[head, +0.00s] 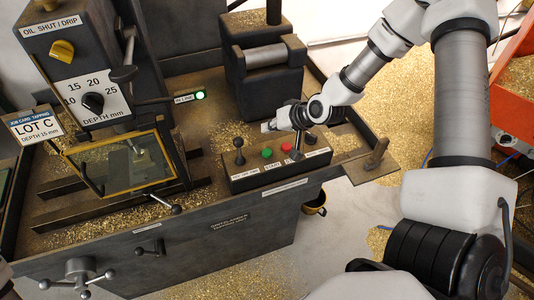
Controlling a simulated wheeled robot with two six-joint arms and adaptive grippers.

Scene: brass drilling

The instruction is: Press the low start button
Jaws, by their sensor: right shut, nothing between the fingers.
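A low black control box (245,181) sits at the front edge of the drilling machine's bed. On its top are a green button (267,153) and a red button (286,147), with small labels along the front that are hard to read. My right gripper (268,127) is shut and empty. It reaches in from the right, above and behind the control box, its tips pointing left and apart from the green button as far as I can see.
A black ball-topped lever (239,151) stands at the left of the box. A post (376,154) rises at right. Brass chips litter the bed.

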